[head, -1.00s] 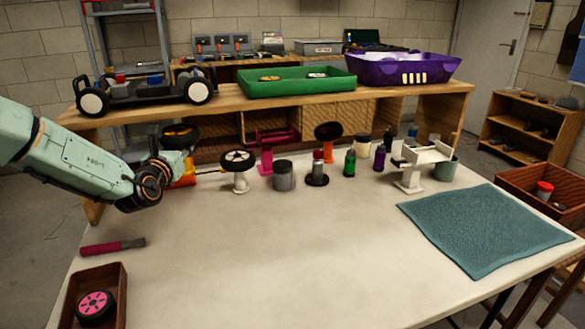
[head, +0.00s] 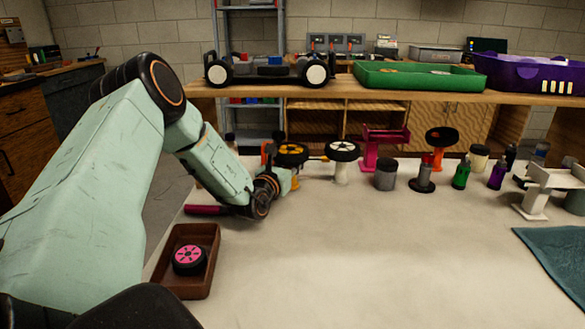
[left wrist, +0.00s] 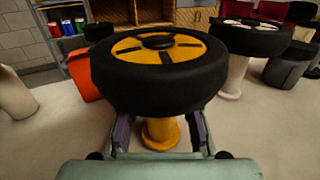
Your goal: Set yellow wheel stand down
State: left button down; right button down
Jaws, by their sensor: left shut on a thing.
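The yellow wheel stand (left wrist: 160,135) carries a black tyre with a yellow rim (left wrist: 160,55), which fills the middle of the left wrist view. In the head view the wheel (head: 291,153) is at the back left of the table, left of a white-rimmed wheel on a white stand (head: 342,160). My left gripper (left wrist: 158,138) is shut on the stand's stem, with a finger on each side below the tyre. It also shows in the head view (head: 284,183). The stand looks upright; I cannot tell whether its base touches the table. My right gripper is not in view.
An orange-red object (left wrist: 85,75) stands close behind the stand on the left. A pink stand (head: 378,150), grey jar (head: 385,175) and bottles line the back. A brown tray (head: 212,275) with a pink wheel lies at front left. The table's middle is clear.

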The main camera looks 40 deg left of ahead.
pick_arm(q)
jog(key=shift+w, duration=0.1)
jog(key=shift+f, duration=0.15)
jog(key=c, duration=1.1)
grip_release()
jog(key=shift+o, duration=0.2)
jog(key=p+v, duration=0.1)
jog(key=v, duration=0.1)
jog(key=p+v, duration=0.1)
jog(key=v, duration=0.1)
jog(key=p+v, duration=0.1)
jog(key=v, duration=0.1)
jog(key=shift+r, duration=0.3)
jog(key=shift+p+v, duration=0.3)
jog(key=shift+v, duration=0.5)
jog(key=shift+f, duration=0.1)
